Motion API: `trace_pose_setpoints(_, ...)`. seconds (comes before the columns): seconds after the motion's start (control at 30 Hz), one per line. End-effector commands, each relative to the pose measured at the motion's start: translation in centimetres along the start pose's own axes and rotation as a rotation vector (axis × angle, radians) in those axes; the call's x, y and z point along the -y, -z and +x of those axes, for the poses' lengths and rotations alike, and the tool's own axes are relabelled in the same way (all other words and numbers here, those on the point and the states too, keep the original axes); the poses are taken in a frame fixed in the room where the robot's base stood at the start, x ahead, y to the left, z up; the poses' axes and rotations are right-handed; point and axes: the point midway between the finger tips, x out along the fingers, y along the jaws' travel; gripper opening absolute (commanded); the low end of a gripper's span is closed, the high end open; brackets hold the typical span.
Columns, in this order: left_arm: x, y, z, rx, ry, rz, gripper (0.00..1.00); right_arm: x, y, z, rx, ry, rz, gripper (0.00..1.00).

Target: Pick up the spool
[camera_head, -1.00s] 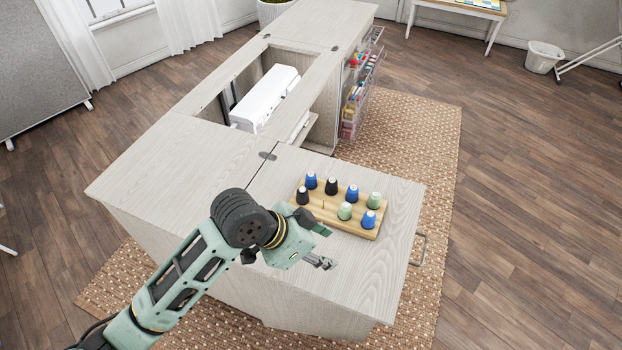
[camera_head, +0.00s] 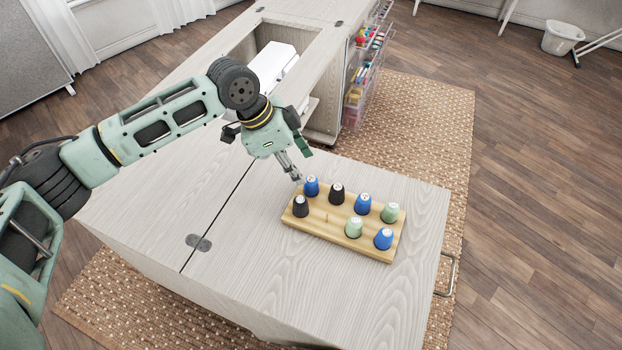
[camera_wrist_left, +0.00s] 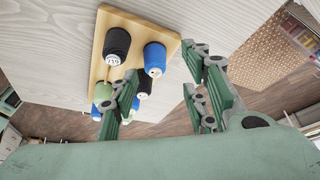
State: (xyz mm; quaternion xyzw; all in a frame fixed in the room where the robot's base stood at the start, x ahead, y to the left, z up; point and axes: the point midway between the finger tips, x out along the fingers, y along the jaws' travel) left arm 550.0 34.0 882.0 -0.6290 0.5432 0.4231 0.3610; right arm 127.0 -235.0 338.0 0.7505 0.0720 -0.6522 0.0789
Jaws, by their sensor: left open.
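Several thread spools stand upright on a wooden rack (camera_head: 320,235) on the cabinet top. They include a blue spool (camera_head: 312,186) at the rack's back left corner, a black spool (camera_head: 301,206) at its front left, and a green spool (camera_head: 354,228). One bare peg shows in the front row. My left gripper (camera_head: 296,178) is open and empty, just left of the back blue spool and slightly above it. In the left wrist view its fingers (camera_wrist_left: 165,100) stand apart near a blue spool (camera_wrist_left: 154,57), with a black spool (camera_wrist_left: 116,46) beyond. My right gripper is not in view.
The cabinet top (camera_head: 240,290) is clear around the rack. Behind is an open well with a white sewing machine (camera_head: 272,68). Clear drawers (camera_head: 362,75) with coloured items hang at the cabinet's side. A woven rug (camera_head: 415,120) lies on the floor.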

Motion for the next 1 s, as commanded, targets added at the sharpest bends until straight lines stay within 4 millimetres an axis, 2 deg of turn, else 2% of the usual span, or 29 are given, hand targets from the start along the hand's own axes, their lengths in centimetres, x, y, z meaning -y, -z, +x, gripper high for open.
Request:
trace_pose_setpoints(0.2, -0.2, 0.2, 2.3, 0.0, -0.001, 0.001, 0.42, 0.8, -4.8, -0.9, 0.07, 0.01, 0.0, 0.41)
trace_pose_setpoints(0.33, -0.7, 0.2, 4.2, 0.001, -0.003, 0.0, 0.42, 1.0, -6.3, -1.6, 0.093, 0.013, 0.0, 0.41)
trace_pose_setpoints(0.5, -0.8, 0.2, 6.5, 0.0, -0.001, -0.001, 0.42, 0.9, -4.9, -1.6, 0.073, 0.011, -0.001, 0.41)
trace_pose_setpoints(0.7, -0.8, 0.1, 7.2, 0.0, 0.0, 0.001, 0.42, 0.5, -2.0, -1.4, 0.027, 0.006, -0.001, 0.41)
trace_pose_setpoints(0.83, -0.8, 0.1, 7.2, 0.0, -0.001, 0.0, 0.41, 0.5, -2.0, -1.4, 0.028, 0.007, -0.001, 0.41)
trace_pose_setpoints(1.0, -0.9, 0.1, 7.2, 0.001, -0.003, 0.0, 0.26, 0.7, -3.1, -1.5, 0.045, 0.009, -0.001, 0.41)
